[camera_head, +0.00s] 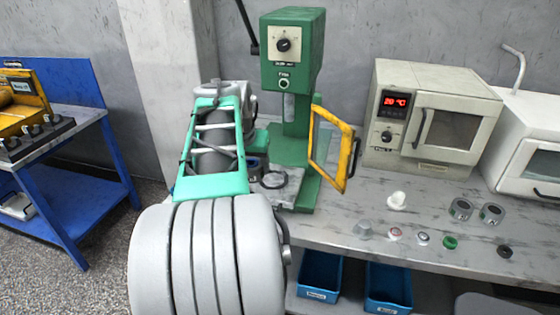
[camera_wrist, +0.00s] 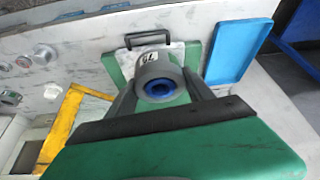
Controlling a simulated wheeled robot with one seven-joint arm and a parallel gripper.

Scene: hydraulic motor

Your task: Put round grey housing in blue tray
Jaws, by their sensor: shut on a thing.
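In the wrist view my gripper (camera_wrist: 160,82) is shut on the round grey housing (camera_wrist: 144,66), a short cylinder with a blue ring inside and a white label on its side. The two dark fingers are on either side of it. The housing is over the green press base and its pale plate; I cannot tell whether it touches the plate. A flat, empty blue tray (camera_wrist: 238,53) lies to the right of the press base in the wrist view. In the head view my arm hides most of the gripper, and I cannot make out this tray.
The green press (camera_head: 292,60) stands close to my gripper, with its yellow guard frame (camera_head: 347,135) swung out to the right. Small parts, two grey rings (camera_head: 461,209) and an oven (camera_head: 430,115) are further right. Two blue bins (camera_head: 320,274) sit below the worktop.

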